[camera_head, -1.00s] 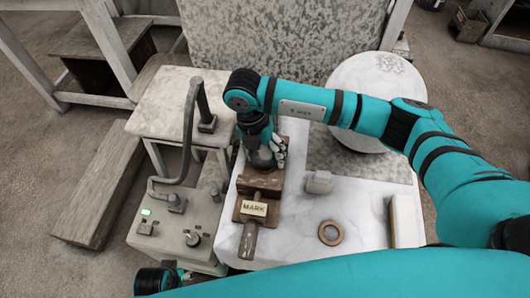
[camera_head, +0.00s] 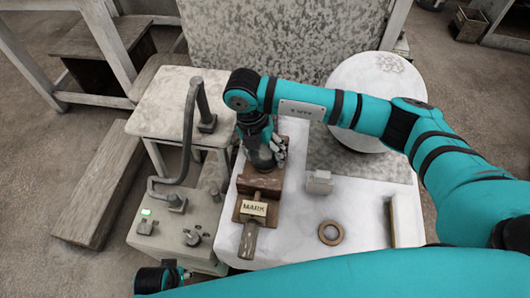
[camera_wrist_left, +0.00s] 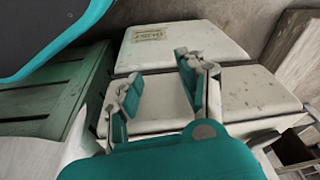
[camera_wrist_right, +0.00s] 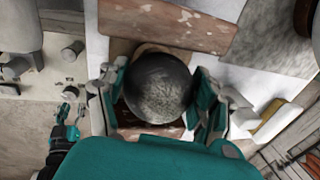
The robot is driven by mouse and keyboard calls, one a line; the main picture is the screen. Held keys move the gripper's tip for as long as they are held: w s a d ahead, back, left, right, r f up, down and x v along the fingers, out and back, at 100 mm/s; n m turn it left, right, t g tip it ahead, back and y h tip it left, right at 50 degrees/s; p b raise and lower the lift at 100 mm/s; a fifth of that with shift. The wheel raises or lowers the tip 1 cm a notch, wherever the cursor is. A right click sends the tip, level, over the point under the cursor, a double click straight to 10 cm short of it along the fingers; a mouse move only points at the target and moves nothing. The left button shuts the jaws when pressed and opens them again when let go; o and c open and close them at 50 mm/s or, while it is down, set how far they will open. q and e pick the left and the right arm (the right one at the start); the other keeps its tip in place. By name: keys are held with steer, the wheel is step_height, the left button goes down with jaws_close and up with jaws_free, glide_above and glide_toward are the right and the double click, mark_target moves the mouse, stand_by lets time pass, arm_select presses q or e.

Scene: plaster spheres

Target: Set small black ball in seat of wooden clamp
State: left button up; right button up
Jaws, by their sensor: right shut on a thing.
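The small black ball (camera_wrist_right: 160,84) sits between the fingers of my right gripper (camera_wrist_right: 158,100) in the right wrist view. In the head view the ball (camera_head: 262,159) shows dark below my right gripper (camera_head: 270,152), over the far end of the wooden clamp (camera_head: 246,216). The clamp's brown wood (camera_wrist_right: 180,22) shows beyond and below the ball in the right wrist view. Whether the ball touches the clamp's seat is hidden. My left gripper (camera_wrist_left: 158,88) is open and empty in the left wrist view, far from the ball.
A "MARK" tag (camera_head: 254,208) lies on the clamp. On the white table (camera_head: 290,240) are a small grey block (camera_head: 319,182), a ring (camera_head: 331,232) and a pale bar (camera_head: 407,220). A control box (camera_head: 165,236) with a bent dark stand (camera_head: 188,130) is to the left.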

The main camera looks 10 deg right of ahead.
arm_select(q)
steer(key=shift+r, duration=0.1)
arm_select(e)
steer(key=shift+f, duration=0.1)
arm_select(q)
steer(key=shift+w+r, duration=0.1)
steer(key=shift+r, duration=0.3)
arm_select(e)
steer(key=shift+f, duration=0.1)
arm_select(q)
steer(key=shift+r, duration=0.25)
arm_select(e)
steer(key=shift+f, duration=0.15)
steer(key=shift+f+b, duration=0.1)
steer(key=shift+b, duration=0.2)
arm_select(q)
steer(key=shift+w+r, duration=0.2)
steer(key=shift+r, duration=0.2)
steer(key=shift+r, duration=0.6)
arm_select(e)
steer(key=shift+f, duration=0.3)
